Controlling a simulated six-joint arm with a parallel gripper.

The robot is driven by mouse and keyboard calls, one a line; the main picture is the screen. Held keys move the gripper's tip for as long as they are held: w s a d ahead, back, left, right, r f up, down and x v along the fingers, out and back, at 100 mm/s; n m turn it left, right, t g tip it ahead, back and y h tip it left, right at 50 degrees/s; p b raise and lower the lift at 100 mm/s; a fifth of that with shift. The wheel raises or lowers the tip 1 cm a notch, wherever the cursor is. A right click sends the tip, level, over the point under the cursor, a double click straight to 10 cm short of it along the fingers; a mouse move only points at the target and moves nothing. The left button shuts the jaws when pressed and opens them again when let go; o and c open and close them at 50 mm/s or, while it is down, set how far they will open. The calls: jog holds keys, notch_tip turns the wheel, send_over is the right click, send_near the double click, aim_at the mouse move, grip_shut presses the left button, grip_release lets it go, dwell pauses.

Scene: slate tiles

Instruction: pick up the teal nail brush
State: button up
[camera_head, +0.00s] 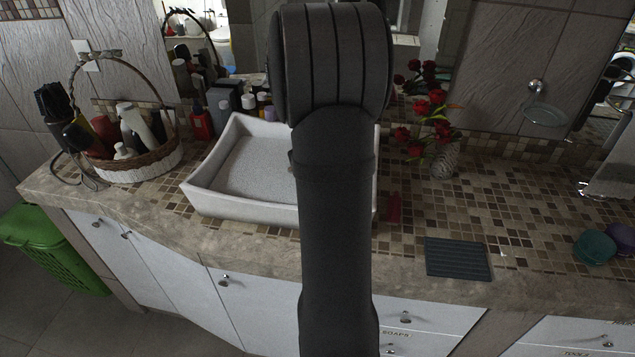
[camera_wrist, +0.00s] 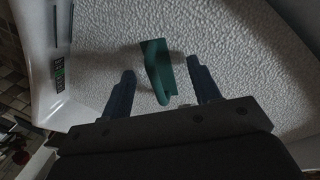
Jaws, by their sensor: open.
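The teal nail brush (camera_wrist: 157,68) lies on the grey speckled floor of the basin in the wrist view. My gripper (camera_wrist: 163,80) is open, with one dark blue finger on each side of the brush and a gap to each. The brush's near end lies between the fingers and its far end reaches past them. Whether the fingers are level with it or above it, I cannot tell. In the head view my arm hides the right part of the white basin (camera_head: 240,208), and neither the brush nor the gripper can be seen there.
A wicker basket (camera_head: 150,165) of bottles stands left of the basin, with more bottles (camera_head: 222,108) behind it. To the right are a vase of red flowers (camera_head: 443,160), a dark ridged mat (camera_head: 457,259), and teal and purple cups (camera_head: 594,247). The basin walls surround the brush.

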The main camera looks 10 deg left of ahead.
jog(key=shift+w+d+f, duration=0.15)
jog(key=shift+f, duration=0.8)
jog(key=shift+c, duration=0.3)
jog(key=c, duration=1)
jog(key=shift+r, duration=0.15)
jog(key=shift+c, duration=0.2)
